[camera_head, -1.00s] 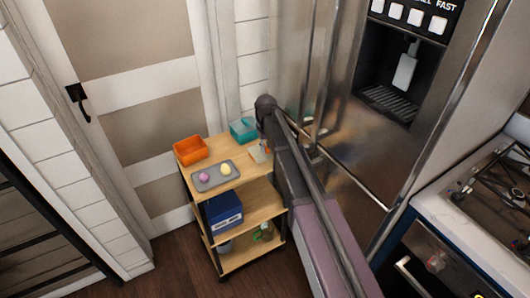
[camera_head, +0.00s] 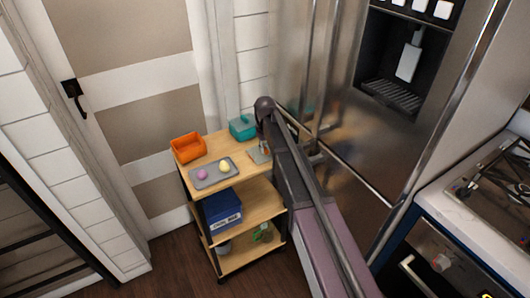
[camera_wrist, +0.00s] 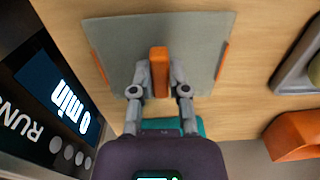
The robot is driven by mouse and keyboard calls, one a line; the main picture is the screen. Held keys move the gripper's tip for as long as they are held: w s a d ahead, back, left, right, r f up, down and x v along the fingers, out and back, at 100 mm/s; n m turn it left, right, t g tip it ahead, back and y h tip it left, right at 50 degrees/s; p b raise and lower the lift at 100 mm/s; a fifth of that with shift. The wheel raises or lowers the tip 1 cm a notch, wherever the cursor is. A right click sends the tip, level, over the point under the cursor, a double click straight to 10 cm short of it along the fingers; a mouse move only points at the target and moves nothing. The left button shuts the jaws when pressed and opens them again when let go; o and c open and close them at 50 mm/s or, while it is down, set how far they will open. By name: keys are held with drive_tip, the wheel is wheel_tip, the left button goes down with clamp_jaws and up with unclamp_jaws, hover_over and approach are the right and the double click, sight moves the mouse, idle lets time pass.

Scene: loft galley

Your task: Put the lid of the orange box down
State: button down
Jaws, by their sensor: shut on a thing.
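The lid (camera_wrist: 195,40) is a flat grey panel with orange strips at two edges and an upright orange handle (camera_wrist: 159,58) in its middle. My gripper (camera_wrist: 159,78) is shut on that handle, one finger on each side. In the head view the lid (camera_head: 258,157) shows small and flat at the right of the cart's wooden top (camera_head: 224,147), partly hidden by my arm. I cannot tell whether it touches the wood or is just above it. The orange box (camera_head: 187,149) stands open at the top's left corner; part of it shows in the wrist view (camera_wrist: 296,134).
A grey tray (camera_head: 201,184) with a pink and a yellow item lies front centre on the cart top. A teal container (camera_head: 241,129) stands at the back, close to my gripper. The steel fridge (camera_head: 345,130) is right of the cart. A blue box (camera_head: 222,208) sits on the middle shelf.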

drive_tip(key=shift+f, duration=0.1)
idle(0.3)
drive_tip(key=shift+f, duration=0.15)
drive_tip(key=c, duration=0.6)
unclamp_jaws()
wheel_tip(320, 180, up, 12)
drive_tip(key=p, duration=1.2)
drive_tip(key=shift+r, duration=0.2)
drive_tip(key=shift+s, duration=0.15)
